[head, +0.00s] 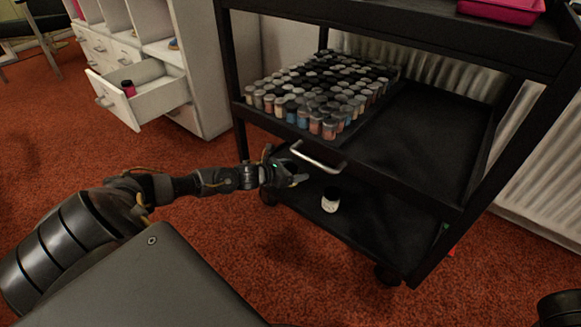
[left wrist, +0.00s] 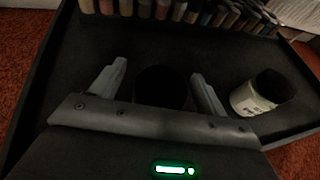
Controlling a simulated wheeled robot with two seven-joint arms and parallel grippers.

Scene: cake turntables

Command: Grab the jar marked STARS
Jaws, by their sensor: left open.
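A small white jar with a dark lid (head: 330,200) stands on the lower shelf of the black cart. In the left wrist view, a jar with a pale label (left wrist: 258,95) is to the right of my fingers, outside them; its lettering is too small and blurred to read. A dark round shape, likely a jar or lid (left wrist: 162,88), shows between the fingers. My left gripper (head: 298,178) is open at the lower shelf, under the tray handle. It also shows in the left wrist view (left wrist: 159,74), with the fingers apart. My right gripper is not seen.
Above, the cart's middle shelf (head: 425,140) holds many small lidded jars (head: 325,90) at its left, and is bare at its right. A metal handle (head: 318,160) juts out over the lower shelf. A white cabinet with an open drawer (head: 150,97) stands left.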

